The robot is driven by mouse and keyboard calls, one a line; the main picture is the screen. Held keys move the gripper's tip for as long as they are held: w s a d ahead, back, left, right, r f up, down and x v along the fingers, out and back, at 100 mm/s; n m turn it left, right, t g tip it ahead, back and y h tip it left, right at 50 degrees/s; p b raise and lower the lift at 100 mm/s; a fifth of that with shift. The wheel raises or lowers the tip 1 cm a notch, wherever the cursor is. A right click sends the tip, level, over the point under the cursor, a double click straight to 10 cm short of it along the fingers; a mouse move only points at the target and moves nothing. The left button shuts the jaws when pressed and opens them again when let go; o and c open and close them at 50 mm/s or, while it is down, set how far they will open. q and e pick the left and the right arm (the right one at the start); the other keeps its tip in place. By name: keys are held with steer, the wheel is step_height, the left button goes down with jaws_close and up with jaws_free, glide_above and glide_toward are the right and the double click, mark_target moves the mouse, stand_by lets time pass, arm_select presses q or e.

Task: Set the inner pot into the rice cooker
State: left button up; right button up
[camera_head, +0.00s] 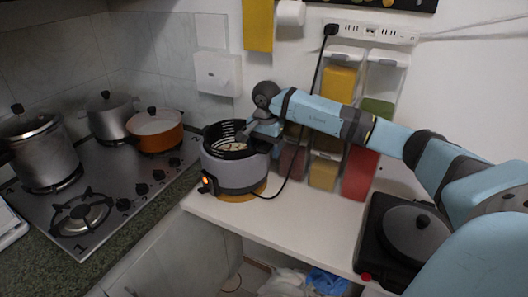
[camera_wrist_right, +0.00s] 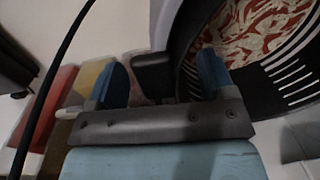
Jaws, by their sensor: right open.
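The grey rice cooker (camera_head: 232,174) stands at the left end of the white counter, its orange light lit. The black slotted inner pot (camera_head: 226,131) is in its opening, with its rim showing above the cooker. I cannot tell how deep it sits. The pot (camera_wrist_right: 288,62) also shows in the right wrist view, with red and white contents. My right gripper (camera_head: 264,136) is at the pot's right side. In the right wrist view its two blue fingers (camera_wrist_right: 160,82) are apart, with a dark handle-like block (camera_wrist_right: 153,76) between or just beyond them. My left gripper is out of view.
A black cord (camera_head: 309,115) hangs from the power strip (camera_head: 370,33) to the counter beside the cooker. Spice dispensers (camera_head: 361,172) stand behind my right arm. A black hot plate with a lid (camera_head: 415,232) is at right. The stove (camera_head: 105,188) holds several pots at left.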

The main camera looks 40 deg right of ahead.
step_height(320, 180, up, 12)
steer(key=shift+s, duration=0.25)
